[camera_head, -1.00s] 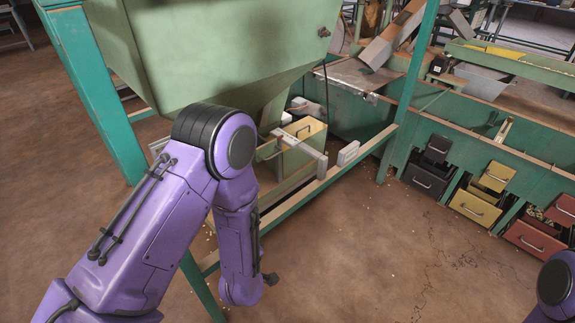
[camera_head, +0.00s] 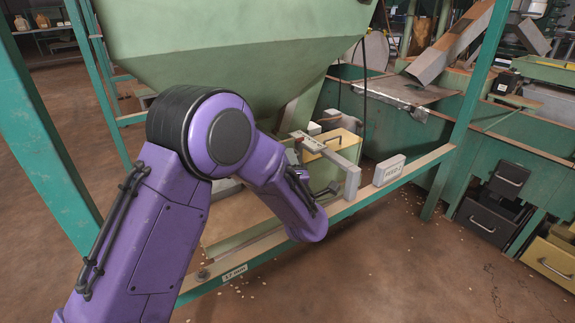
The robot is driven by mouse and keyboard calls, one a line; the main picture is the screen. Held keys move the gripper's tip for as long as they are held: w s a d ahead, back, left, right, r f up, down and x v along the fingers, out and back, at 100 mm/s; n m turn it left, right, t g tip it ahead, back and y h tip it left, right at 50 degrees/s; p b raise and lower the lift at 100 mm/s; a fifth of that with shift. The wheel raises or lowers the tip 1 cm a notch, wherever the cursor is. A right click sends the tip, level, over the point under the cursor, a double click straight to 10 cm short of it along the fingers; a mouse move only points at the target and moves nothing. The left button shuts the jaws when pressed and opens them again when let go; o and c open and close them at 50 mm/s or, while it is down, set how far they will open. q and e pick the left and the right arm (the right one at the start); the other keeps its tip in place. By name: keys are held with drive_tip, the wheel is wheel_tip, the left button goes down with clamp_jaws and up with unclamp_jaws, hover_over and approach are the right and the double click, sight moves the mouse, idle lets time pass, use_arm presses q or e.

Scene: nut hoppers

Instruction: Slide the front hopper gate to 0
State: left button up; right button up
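The big green hopper (camera_head: 230,55) hangs at the top centre, its lower part narrowing behind my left arm. A pale grey bar (camera_head: 328,153) with a bent-down end sticks out beneath it, over a yellow-green bin; it looks like the gate's slide, but its inner end is hidden. I cannot read a 0 mark. My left arm crosses the view from lower left, its elbow in front of the hopper's outlet. My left gripper (camera_head: 327,189) shows only as a small dark tip just left of and below the bar's end; contact and finger opening are unclear. My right gripper is out of view.
A green rail runs below, with a small label (camera_head: 234,271) and a pale lettered block (camera_head: 389,171) on it. A teal post (camera_head: 478,105) stands right and another (camera_head: 45,150) left. Dark and yellow drawers (camera_head: 490,220) are at right. The floor in front is open.

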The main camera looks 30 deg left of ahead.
use_arm(q)
drive_tip(key=shift+x, duration=0.85)
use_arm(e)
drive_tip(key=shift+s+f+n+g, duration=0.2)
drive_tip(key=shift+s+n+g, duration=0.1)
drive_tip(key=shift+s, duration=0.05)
use_arm(q)
drive_tip(key=shift+c, duration=0.3)
clamp_jaws()
drive_tip(key=a, duration=0.1)
drive_tip(key=w+a+p, duration=0.1)
drive_tip(key=a, duration=0.2)
drive_tip(key=shift+w+a+r, duration=0.1)
drive_tip(key=shift+w+a, duration=0.15)
drive_tip(key=shift+w, duration=0.1)
drive_tip(key=shift+w+a, duration=0.1)
drive_tip(key=shift+a, duration=0.15)
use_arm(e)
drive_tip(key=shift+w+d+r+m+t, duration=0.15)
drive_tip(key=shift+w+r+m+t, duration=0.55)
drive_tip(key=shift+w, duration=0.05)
use_arm(q)
drive_tip(key=shift+o, duration=0.3)
unclamp_jaws()
